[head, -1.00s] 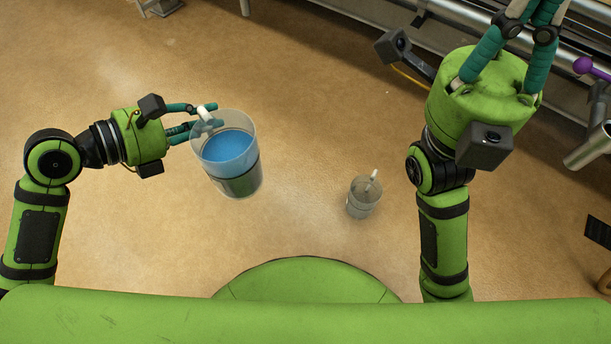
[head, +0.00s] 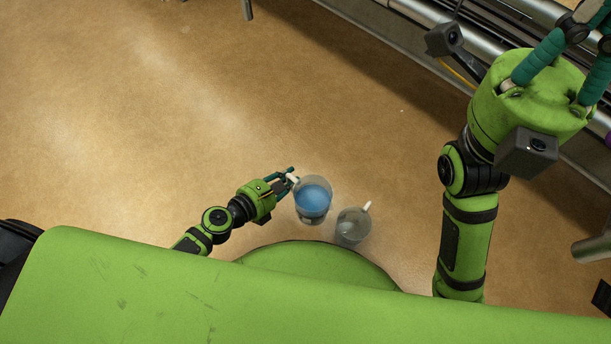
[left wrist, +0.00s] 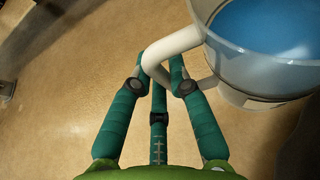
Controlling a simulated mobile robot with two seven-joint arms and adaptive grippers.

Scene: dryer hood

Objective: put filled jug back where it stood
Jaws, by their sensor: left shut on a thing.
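A clear jug holding blue liquid (head: 313,203) is upright, low over the tan floor. I cannot tell whether it touches the floor. My left gripper (head: 289,180) is shut on its white handle, on the jug's left side. The left wrist view shows the teal fingers (left wrist: 160,82) closed around the handle (left wrist: 172,47), with the jug (left wrist: 250,60) partly cut off at upper right. My right gripper (head: 578,50) is raised at upper right, away from the jug, and its fingertips are partly cut off by the frame.
A second clear jug (head: 352,228), seemingly empty, with a white handle stands on the floor (head: 180,130) just right of and nearer than the filled jug. Metal pipes and rails (head: 440,22) run along the upper right. The floor to the left is clear.

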